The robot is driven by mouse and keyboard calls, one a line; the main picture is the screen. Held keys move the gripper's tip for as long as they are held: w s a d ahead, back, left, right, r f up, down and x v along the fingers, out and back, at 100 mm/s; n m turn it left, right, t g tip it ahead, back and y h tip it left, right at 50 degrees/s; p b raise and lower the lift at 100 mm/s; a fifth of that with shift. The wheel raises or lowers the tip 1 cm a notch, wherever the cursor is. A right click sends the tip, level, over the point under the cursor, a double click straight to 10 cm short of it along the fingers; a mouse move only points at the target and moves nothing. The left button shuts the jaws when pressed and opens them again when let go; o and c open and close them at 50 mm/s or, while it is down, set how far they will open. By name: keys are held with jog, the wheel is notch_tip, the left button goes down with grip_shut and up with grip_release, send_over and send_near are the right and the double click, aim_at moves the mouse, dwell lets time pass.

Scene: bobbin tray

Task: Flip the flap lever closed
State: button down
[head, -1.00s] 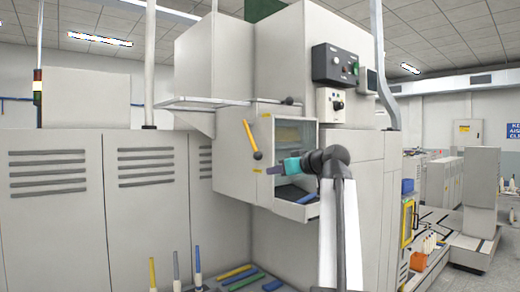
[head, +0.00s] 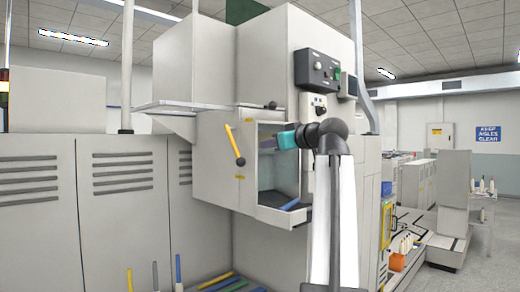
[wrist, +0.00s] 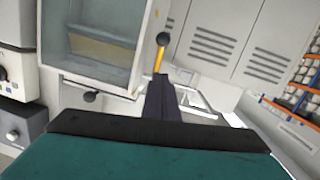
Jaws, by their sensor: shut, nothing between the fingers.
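The flap lever (head: 234,144) is a yellow bar with a black knob at its lower end. It is on the left side of the grey box (head: 212,165) on the machine and slants down to the right. In the wrist view the lever (wrist: 158,60) shows just beyond my fingertips, with its black knob at the top of the picture. My gripper (head: 269,143), with a teal body, is at the box's front opening, right of the lever. Its dark fingers (wrist: 159,82) are shut and empty. Whether they touch the lever I cannot tell; the fingers hide part of the bar.
A rail (head: 200,105) with a black end knob runs above the box. A blue bobbin (head: 290,204) lies in the box's lower tray. A control panel (head: 318,70) is above my arm. The aisle at right has free floor.

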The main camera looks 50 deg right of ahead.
jog(key=p, duration=0.3)
send_near(240, 157)
notch_tip(240, 157, up, 3)
jog(key=w, duration=0.2)
jog(key=shift+w+d+f+p, duration=0.25)
jog(key=shift+w+f+p, duration=0.1)
jog(key=shift+w+f, duration=0.45)
jog(key=shift+w+d+f+p, duration=0.25)
jog(key=shift+w+f, duration=0.25)
jog(key=shift+f, duration=0.5)
